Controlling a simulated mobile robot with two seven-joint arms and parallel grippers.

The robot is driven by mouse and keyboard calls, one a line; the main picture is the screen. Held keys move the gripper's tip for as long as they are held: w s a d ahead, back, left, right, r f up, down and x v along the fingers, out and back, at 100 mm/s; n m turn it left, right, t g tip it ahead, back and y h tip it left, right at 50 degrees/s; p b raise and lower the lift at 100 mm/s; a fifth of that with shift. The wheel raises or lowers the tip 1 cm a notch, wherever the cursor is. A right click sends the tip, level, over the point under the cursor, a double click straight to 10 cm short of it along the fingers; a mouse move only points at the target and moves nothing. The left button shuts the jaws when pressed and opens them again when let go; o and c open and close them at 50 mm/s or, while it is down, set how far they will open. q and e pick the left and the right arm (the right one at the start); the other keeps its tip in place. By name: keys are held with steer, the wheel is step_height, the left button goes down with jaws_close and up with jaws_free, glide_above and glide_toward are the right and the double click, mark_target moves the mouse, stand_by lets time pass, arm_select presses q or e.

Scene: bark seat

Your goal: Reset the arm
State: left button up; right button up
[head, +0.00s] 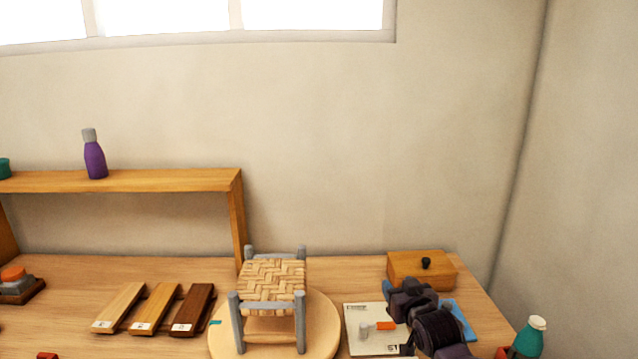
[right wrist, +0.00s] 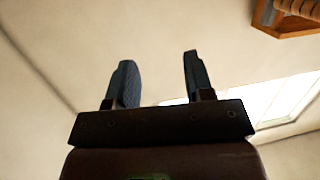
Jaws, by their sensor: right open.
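My right gripper (head: 402,302) is over the right part of the bench in the head view, its arm coming in from the lower right. The right wrist view shows the gripper (right wrist: 159,78) with its two fingers apart and nothing between them. A small grey stool (head: 272,281) with a woven bark seat stands upright on a round pale board (head: 324,326), left of the gripper and apart from it. My left gripper is in neither view.
A white card (head: 370,340) with a small orange-tipped item lies beside the gripper. A wooden box (head: 408,268) with a dark knob stands behind it. A green bottle (head: 528,338) stands at right. Three wood strips (head: 157,308) lie left of the stool, before a shelf (head: 160,181).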

steer(key=s+d+f+g+h, duration=0.1)
steer(key=s+d+f, duration=0.2)
steer(key=s+f, duration=0.4)
steer(key=s+d+f+m+g+h+b, duration=0.1)
steer(key=s+d+f, duration=0.2)
steer(key=s+f, duration=0.5)
steer(key=s+d+f+g+h, duration=0.1)
steer(key=s+f, duration=0.7)
steer(key=s, duration=1.4)
steer(key=d+g, duration=0.1)
steer(key=d, duration=0.1)
steer(key=shift+d, duration=0.3)
